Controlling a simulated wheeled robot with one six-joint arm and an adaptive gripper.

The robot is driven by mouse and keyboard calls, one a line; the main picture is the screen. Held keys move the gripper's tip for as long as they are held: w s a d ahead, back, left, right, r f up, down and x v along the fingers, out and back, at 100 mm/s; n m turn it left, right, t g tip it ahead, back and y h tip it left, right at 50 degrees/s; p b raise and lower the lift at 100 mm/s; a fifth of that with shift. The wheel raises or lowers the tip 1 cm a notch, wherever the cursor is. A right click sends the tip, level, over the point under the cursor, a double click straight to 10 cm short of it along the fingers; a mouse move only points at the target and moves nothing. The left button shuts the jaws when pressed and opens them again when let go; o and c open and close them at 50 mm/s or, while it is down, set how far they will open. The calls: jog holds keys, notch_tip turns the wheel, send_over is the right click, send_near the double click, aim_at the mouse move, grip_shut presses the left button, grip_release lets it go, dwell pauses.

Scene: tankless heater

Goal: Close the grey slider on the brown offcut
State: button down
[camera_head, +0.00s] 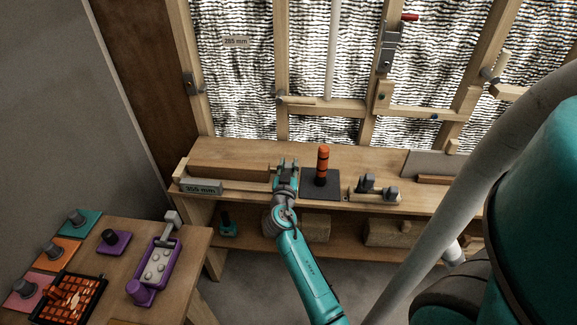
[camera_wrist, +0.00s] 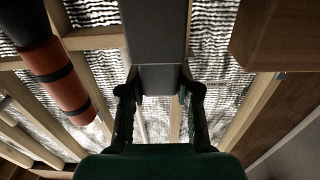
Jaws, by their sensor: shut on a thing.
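The brown offcut (camera_head: 228,172) lies lengthwise in a pale wooden gauge on the bench, left of my gripper (camera_head: 286,170). In the wrist view, my gripper (camera_wrist: 158,95) has its two fingers on either side of a grey block, the grey slider (camera_wrist: 158,50), and is shut on it. The offcut also shows in the wrist view (camera_wrist: 278,40), at the upper right. A gap shows there between slider and offcut. In the head view the slider is mostly hidden by my gripper, close to the offcut's right end.
An orange and black cylinder (camera_head: 322,165) stands on a dark mat (camera_head: 322,190) just right of my gripper. A grey fixture (camera_head: 375,190) is farther right. A side table (camera_head: 190,258) holds several items.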

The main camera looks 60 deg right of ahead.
aim_at(268, 168)
jog(key=w+a, duration=0.1)
jog(key=w, duration=0.3)
jog(key=w+a, duration=0.1)
jog(key=w, duration=0.1)
jog(key=shift+w+a, duration=0.25)
jog(key=shift+a, duration=0.1)
jog(key=c, duration=0.8)
grip_release()
jog(key=v, duration=1.2)
